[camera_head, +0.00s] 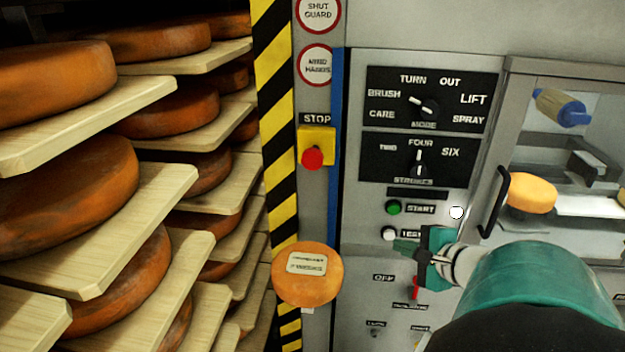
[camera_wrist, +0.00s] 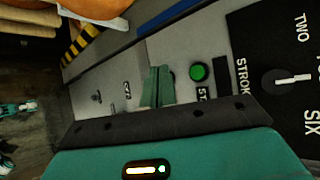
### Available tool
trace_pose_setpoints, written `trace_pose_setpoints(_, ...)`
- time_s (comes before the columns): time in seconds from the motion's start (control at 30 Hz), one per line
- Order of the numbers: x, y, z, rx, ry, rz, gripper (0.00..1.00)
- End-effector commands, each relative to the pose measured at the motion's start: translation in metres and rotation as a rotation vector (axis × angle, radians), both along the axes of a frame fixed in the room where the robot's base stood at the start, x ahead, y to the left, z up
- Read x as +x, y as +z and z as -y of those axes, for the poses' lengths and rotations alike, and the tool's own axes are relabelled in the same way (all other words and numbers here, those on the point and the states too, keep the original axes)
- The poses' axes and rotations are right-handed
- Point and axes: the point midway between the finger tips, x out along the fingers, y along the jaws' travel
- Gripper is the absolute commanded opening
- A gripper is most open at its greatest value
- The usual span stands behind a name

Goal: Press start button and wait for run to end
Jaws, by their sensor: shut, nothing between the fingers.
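The green start button (camera_head: 393,208) sits on the grey control panel (camera_head: 360,262), left of its START label. It also shows in the wrist view (camera_wrist: 200,72), just right of my fingertips. My gripper (camera_head: 403,246) is shut and empty, just below the start button in the head view and beside the white TEST button (camera_head: 389,233). In the wrist view my closed fingers (camera_wrist: 157,86) point at the panel; I cannot tell whether they touch it. A round white lamp (camera_head: 456,212) is right of the START label. The strokes knob (camera_head: 419,170) points up towards FOUR.
A red stop button (camera_head: 313,158) on a yellow box is left of the panel. An orange labelled disc (camera_head: 307,274) stands below it. Cheese shelves (camera_head: 130,195) fill the left.

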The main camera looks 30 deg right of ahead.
Motion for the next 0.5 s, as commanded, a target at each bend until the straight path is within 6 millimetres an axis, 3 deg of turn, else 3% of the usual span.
trace_pose_setpoints(0.5, 0.048, 0.0, 0.031, 0.001, -0.003, 0.0, 0.0)
